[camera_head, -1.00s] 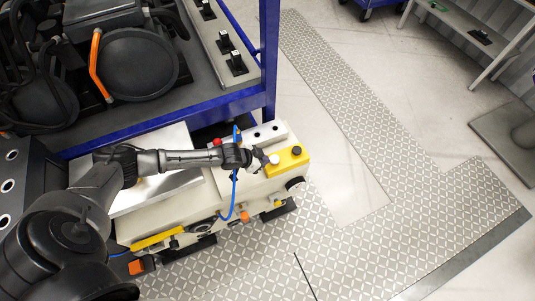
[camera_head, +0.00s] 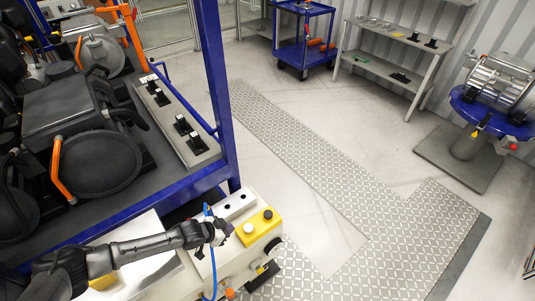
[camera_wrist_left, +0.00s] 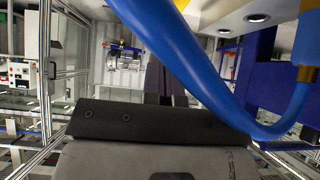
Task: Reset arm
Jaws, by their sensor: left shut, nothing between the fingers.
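My left arm comes in from the lower left in the head view. A blue hose (camera_head: 213,268) hangs by the wrist and crosses the left wrist view (camera_wrist_left: 185,60) close to the camera. My right gripper is not in view.
The button box is on a cream-coloured unit (camera_head: 237,265). A blue-framed rack (camera_head: 217,95) with black drive parts stands at left. A blue trolley (camera_head: 302,40), grey shelf (camera_head: 390,70) and round blue stand (camera_head: 490,115) are farther back. Open floor lies to the right.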

